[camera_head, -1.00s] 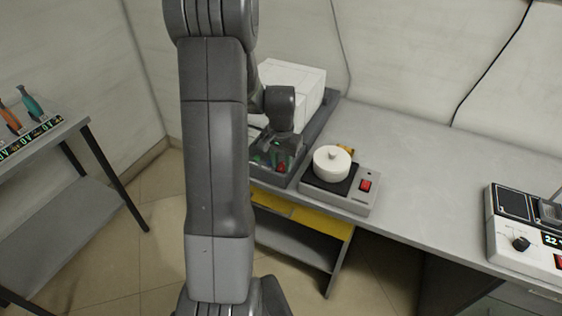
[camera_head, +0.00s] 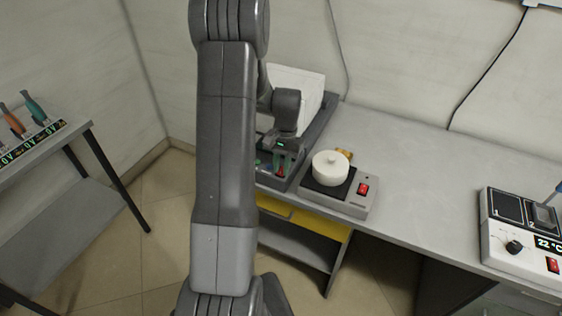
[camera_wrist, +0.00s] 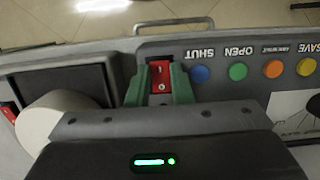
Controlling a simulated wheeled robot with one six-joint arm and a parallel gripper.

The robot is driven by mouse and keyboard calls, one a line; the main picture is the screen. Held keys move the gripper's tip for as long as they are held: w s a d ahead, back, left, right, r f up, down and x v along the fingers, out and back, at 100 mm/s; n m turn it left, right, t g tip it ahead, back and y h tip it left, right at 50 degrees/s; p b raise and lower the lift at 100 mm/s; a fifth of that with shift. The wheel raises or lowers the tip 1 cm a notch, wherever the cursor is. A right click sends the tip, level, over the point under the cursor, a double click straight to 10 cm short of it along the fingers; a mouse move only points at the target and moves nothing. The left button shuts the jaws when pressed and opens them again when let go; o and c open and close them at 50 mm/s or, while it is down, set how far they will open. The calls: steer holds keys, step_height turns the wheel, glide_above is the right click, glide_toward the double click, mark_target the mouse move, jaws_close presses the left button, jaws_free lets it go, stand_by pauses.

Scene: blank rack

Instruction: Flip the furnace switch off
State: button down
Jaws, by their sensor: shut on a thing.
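The furnace is a white box (camera_head: 297,88) on a dark grey base at the back left of the bench, partly hidden behind my arm. In the wrist view its front panel has a red switch (camera_wrist: 160,76) beside a row of coloured buttons with the words SHUT and OPEN. My gripper (camera_wrist: 159,82) has green fingers, one on each side of the red switch, and is shut on it. In the head view my gripper (camera_head: 283,161) is down at the furnace's front panel. Its contact with the switch is too small to judge there.
A hotplate (camera_head: 350,200) with a white round pot (camera_head: 330,168) and its own red switch (camera_head: 363,189) stands close to the right. A white device (camera_head: 520,245) with a display is at the far right. The bench between them is clear. A rack with screwdriver-like tools (camera_head: 36,108) is at left.

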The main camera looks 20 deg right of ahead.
steer(key=shift+w+d+g+y, duration=0.1)
steer(key=shift+g+y, duration=0.2)
steer(key=c, duration=1.6)
jaws_free()
steer(key=shift+o, duration=0.2)
steer(key=b+v, duration=0.1)
steer(key=v, duration=1.3)
